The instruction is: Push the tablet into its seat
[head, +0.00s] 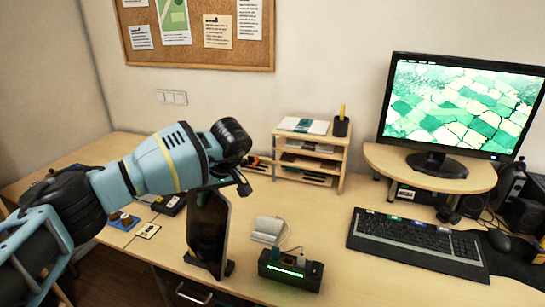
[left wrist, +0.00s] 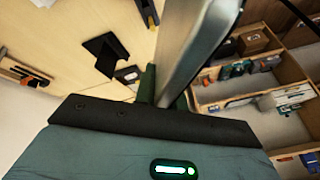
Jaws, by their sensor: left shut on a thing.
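The tablet (head: 208,232) is a dark, thin slab standing nearly upright near the front of the desk in the head view. My left gripper (head: 240,186) is shut on its upper right edge. In the left wrist view the tablet (left wrist: 197,45) shows as a silver-grey edge-on slab running up from between the fingers (left wrist: 165,90). My right gripper is not in view.
A black box with a green light strip (head: 290,271) stands right of the tablet, with a pale device (head: 267,229) behind it. A keyboard (head: 415,242) lies further right. A wooden shelf (head: 310,155) stands behind. A drawer with compartments (left wrist: 250,85) shows in the wrist view.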

